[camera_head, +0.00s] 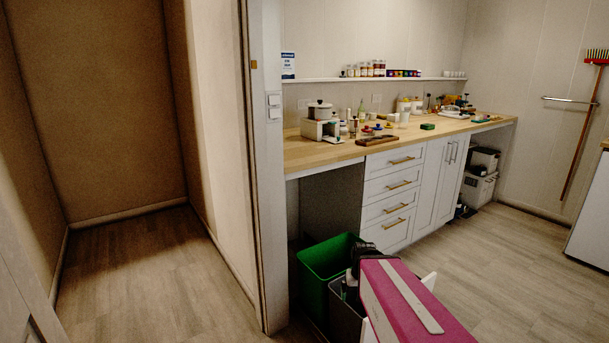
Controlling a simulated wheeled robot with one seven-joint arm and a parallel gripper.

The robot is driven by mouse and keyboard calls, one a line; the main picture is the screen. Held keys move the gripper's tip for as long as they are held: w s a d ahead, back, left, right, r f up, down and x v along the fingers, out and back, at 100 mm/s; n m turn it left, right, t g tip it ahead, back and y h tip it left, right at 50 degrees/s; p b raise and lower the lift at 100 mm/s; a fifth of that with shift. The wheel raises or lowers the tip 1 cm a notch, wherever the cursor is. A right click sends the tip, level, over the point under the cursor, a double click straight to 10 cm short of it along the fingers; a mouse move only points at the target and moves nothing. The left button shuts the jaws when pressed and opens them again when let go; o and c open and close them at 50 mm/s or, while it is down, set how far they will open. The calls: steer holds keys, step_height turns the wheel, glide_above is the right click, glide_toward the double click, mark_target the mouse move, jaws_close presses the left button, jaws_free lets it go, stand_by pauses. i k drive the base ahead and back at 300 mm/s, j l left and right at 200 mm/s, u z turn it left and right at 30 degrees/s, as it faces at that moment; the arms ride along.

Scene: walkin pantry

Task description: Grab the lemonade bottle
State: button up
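No bottle is clearly readable as lemonade from here. A small pale green bottle (361,109) stands upright on the wooden counter (312,156), near the wall among other small items. Several small bottles or jars (365,70) stand in a row on the wall shelf above, too small to identify. A pink-and-white body with a dark end (362,256) is low in the foreground and seems to be my arm. It is well below and in front of the counter. The fingers cannot be made out, and nothing is visibly held.
A green bin (322,262) and a dark grey bin (344,318) stand beside the dark end. White drawers (391,188) are under the counter. A door frame (262,170) is at left. The floor (490,262) is clear at right; a broom (583,130) hangs on the wall.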

mark_target(403, 115)
steer(key=k, duration=0.3)
steer(key=z, duration=0.35)
steer(key=i+l+z, duration=0.15)
steer(key=z, duration=0.25)
steer(key=i+l+z, duration=0.1)
steer(key=z, duration=0.3)
steer(key=i+z, duration=0.2)
steer(key=z, duration=0.2)
steer(key=i, duration=1.85)
steer(key=i+u, duration=0.15)
steer(key=i, duration=0.3)
steer(key=i+l+u, duration=0.15)
steer(key=i, duration=0.3)
steer(key=i+l+u, duration=0.15)
steer(key=i, duration=0.3)
